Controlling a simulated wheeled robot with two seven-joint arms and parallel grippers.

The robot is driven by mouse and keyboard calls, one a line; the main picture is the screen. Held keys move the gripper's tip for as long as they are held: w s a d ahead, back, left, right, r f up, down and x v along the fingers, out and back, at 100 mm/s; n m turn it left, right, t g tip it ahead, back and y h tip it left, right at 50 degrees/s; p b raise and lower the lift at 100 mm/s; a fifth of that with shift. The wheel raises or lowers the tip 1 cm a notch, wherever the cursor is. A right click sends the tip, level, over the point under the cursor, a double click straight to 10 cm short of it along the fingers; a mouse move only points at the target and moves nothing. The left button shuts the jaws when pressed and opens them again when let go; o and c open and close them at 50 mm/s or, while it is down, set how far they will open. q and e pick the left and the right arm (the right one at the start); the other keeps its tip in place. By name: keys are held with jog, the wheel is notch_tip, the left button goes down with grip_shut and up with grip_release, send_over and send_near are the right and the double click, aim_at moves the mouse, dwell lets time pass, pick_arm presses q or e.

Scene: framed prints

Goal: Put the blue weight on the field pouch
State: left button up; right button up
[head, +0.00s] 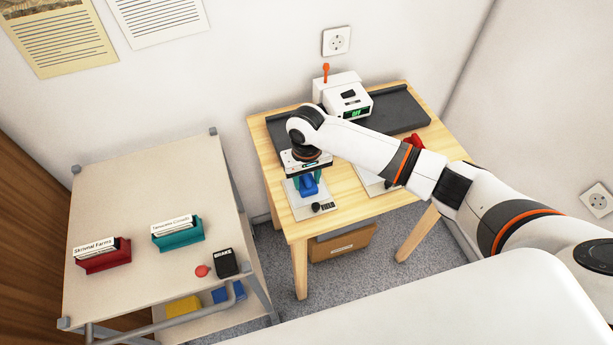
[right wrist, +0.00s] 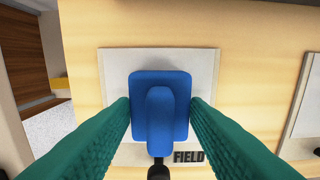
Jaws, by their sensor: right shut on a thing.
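The blue weight (head: 309,186) is a block with an upright grip, held between the teal fingers of my right gripper (head: 306,178). In the right wrist view the fingers (right wrist: 160,120) are shut on the grip of the weight (right wrist: 160,95). The field pouch (head: 300,209) is a pale flat sheet lettered FIELD, lying on the wooden table. In the right wrist view the weight is over the middle of the pouch (right wrist: 115,70). I cannot tell whether it touches the pouch. My left gripper is not in view.
A second pale pouch (head: 372,184) lies right on the table (head: 275,150), partly behind my right arm. A red object (head: 413,141) is near it. A white machine (head: 343,97) stands at the back. A cart (head: 140,185) with a red holder (head: 103,258) and a teal holder (head: 178,236) stands left.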

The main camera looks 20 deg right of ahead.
aim_at(306, 177)
jog(key=o, duration=1.4)
jog(key=shift+f, duration=0.1)
jog(key=shift+c, duration=0.2)
notch_tip(306, 177, up, 12)
jog(key=shift+r, duration=0.2)
